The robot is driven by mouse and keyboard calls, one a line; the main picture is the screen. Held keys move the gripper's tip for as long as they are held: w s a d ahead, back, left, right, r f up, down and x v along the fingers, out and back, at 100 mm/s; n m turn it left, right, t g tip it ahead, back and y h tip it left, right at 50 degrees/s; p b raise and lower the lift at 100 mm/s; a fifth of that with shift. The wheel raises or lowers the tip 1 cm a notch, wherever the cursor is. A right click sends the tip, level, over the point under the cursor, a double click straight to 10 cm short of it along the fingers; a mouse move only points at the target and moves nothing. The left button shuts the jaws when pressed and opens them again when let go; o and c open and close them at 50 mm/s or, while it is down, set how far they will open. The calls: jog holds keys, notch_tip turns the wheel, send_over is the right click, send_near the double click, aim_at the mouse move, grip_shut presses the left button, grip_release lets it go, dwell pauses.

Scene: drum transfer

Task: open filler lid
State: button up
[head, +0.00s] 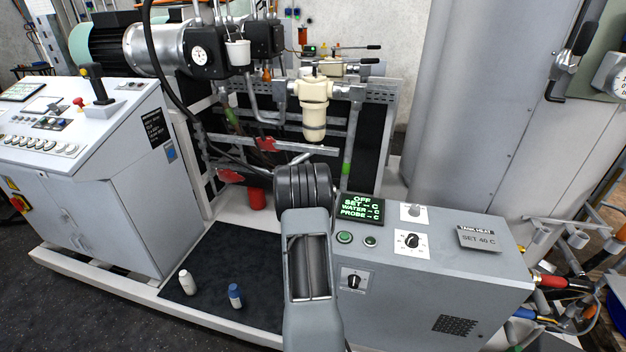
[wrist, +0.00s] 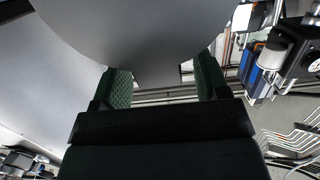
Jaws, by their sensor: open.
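My gripper (wrist: 163,83) shows in the wrist view with its two green-padded fingers spread apart, and nothing is seen held between them. A large smooth grey curved surface fills the upper part of that view, beyond the fingers; I cannot tell what it belongs to or whether the fingers touch it. In the head view my arm rises in the lower middle, and my gripper cannot be made out there. I cannot pick out the filler lid in either view.
A grey heater box (head: 440,275) with a lit display stands right of my arm. A control cabinet (head: 90,190) is at left, with pumps and a cream filter housing (head: 314,105) behind. A tall grey tank (head: 490,110) stands at right. Two small bottles (head: 187,282) (head: 235,296) stand on the dark mat.

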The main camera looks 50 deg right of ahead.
jog(key=b+v, duration=0.1)
jog(key=v, duration=1.2)
jog(key=shift+a+r+b, duration=0.2)
jog(key=shift+a+b, duration=0.1)
jog(key=shift+a, duration=0.1)
jog(key=shift+s, duration=0.1)
